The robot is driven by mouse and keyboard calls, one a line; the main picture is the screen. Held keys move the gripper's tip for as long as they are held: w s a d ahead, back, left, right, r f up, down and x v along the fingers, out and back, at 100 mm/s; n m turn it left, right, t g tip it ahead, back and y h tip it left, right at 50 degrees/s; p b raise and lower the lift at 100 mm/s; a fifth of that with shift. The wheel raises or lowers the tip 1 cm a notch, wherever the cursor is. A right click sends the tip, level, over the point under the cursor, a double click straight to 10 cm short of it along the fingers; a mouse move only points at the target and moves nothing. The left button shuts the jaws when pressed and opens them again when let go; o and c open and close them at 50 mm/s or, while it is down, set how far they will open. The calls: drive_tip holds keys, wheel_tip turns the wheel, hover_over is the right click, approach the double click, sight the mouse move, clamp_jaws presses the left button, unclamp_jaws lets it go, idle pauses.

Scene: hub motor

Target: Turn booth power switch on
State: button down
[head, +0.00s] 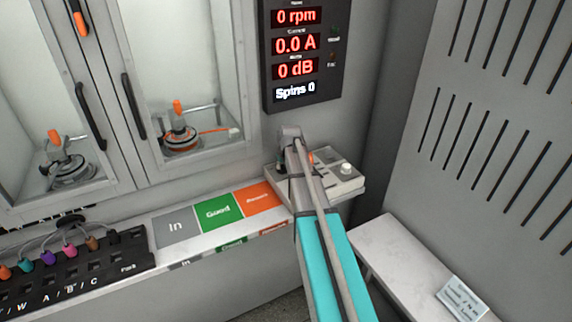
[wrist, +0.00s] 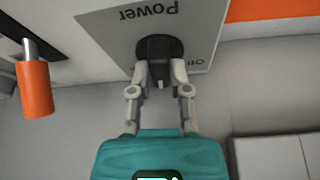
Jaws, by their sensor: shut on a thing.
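The booth power switch (wrist: 155,48) is a black knob on a grey plate (wrist: 105,28) marked "Power", which reads upside down in the wrist view. My gripper (wrist: 160,72) is shut on the knob, one finger on each side of it. A small label by the knob is partly hidden by a finger, so I cannot read the knob's setting for certain. In the head view the gripper (head: 291,133) is at the left of the control box (head: 345,188), and my arm hides most of the switch.
An orange-handled lever (wrist: 35,88) stands close beside the plate. The display (head: 297,45) reads 0 rpm, 0.0 A, 0 dB and Spins 0. Left are glass-door booths (head: 185,75), a connector strip (head: 75,275) and In, Good and orange zones (head: 218,210). A slotted wall (head: 480,130) is right.

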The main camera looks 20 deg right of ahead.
drive_tip(key=m, duration=0.1)
drive_tip(key=m+h, duration=0.1)
drive_tip(key=m, duration=0.1)
drive_tip(key=shift+w+a, duration=0.1)
drive_tip(key=shift+w, duration=0.2)
drive_tip(key=shift+m+g+h, duration=0.5)
drive_tip(key=shift+m+h, duration=0.3)
drive_tip(key=shift+m, duration=1.4)
drive_tip(key=c, duration=0.6)
unclamp_jaws()
drive_tip(key=shift+c, duration=0.2)
drive_tip(key=shift+o, duration=0.3)
drive_tip(key=shift+s, duration=0.1)
drive_tip(key=shift+s, duration=0.1)
